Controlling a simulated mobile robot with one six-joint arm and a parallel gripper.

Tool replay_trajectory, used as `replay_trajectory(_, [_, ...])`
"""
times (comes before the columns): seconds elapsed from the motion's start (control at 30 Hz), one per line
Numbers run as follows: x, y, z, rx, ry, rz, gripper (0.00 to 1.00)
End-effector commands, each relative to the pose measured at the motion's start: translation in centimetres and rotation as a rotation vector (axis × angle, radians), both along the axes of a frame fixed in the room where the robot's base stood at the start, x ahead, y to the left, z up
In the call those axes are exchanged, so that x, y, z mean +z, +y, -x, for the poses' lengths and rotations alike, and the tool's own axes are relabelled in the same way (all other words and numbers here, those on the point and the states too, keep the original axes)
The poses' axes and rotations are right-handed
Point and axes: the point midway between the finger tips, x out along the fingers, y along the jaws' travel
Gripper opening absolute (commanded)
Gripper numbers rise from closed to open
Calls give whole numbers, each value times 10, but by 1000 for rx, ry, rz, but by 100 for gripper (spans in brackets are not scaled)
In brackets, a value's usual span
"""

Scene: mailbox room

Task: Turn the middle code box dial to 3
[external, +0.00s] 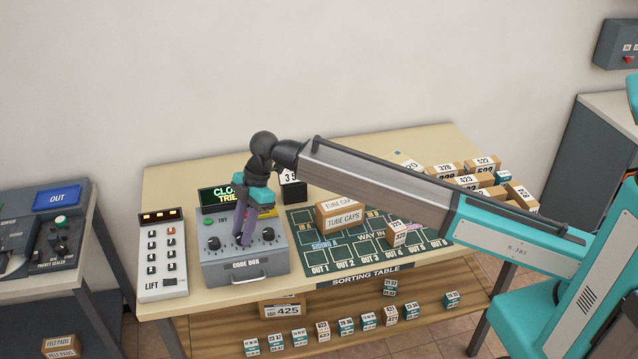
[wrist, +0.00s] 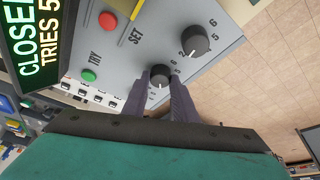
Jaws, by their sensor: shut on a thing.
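The grey code box (external: 245,270) stands on the sorting table. The middle dial (wrist: 160,72) shows between the fingertips in the wrist view. Its pointer setting is too small to read with certainty. A neighbouring black dial (wrist: 195,40) is clear of the fingers. In the external view the left dial (external: 213,243) and right dial (external: 267,234) show, and my fingers hide the middle one.
The code box display (wrist: 35,45) reads CLOSED and TRIES 5. A red button (wrist: 88,76) and a green button (wrist: 107,20) sit near the dials. The lift panel (external: 163,255) stands close at left.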

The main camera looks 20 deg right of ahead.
Motion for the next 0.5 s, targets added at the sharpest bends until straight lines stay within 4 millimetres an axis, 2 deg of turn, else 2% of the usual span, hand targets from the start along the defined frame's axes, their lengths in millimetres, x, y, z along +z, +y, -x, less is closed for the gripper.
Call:
replay_trajectory(0.2, [-1, 2, -2, 137, 1, 0, 3])
replay_trajectory(0.5, [0, 1, -1, 220, 0, 0, 3])
